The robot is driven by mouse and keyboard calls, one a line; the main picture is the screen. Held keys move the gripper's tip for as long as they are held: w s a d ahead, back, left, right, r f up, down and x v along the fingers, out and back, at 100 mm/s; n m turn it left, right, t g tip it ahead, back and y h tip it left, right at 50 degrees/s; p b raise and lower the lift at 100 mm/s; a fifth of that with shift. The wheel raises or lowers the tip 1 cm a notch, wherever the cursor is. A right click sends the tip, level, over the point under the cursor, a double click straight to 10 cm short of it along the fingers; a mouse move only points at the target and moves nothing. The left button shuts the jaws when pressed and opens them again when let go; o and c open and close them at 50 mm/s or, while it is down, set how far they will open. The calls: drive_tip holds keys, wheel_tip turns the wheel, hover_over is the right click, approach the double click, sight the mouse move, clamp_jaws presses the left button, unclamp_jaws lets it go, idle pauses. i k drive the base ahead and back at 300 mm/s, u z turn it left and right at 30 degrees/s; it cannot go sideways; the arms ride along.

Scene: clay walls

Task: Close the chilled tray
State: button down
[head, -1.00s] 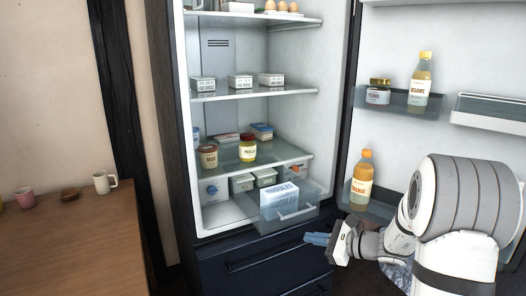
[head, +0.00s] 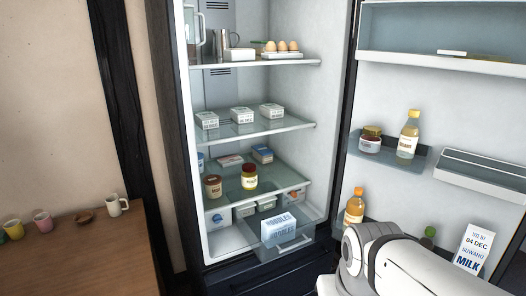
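The chilled tray (head: 313,240) is a clear drawer at the bottom of the open fridge. It is pulled out toward me, with its front and handle beyond the shelf edge. A blue and white noodles box (head: 279,229) stands in it, near the front. Several small tubs show behind the box, under the glass shelf. My gripper is out of the picture; only a white part of my arm shows at the lower right.
The open fridge door (head: 456,120) is on the right, holding bottles, a jar and a milk carton (head: 473,248). A wooden table (head: 85,250) with mugs stands at the left. Jars (head: 249,177) stand on the shelf above the tray.

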sight(307, 239)
drive_tip(key=k, duration=1.05)
drive_tip(key=u, duration=0.5)
drive_tip(key=i, duration=1.7)
drive_tip(key=z, duration=0.85)
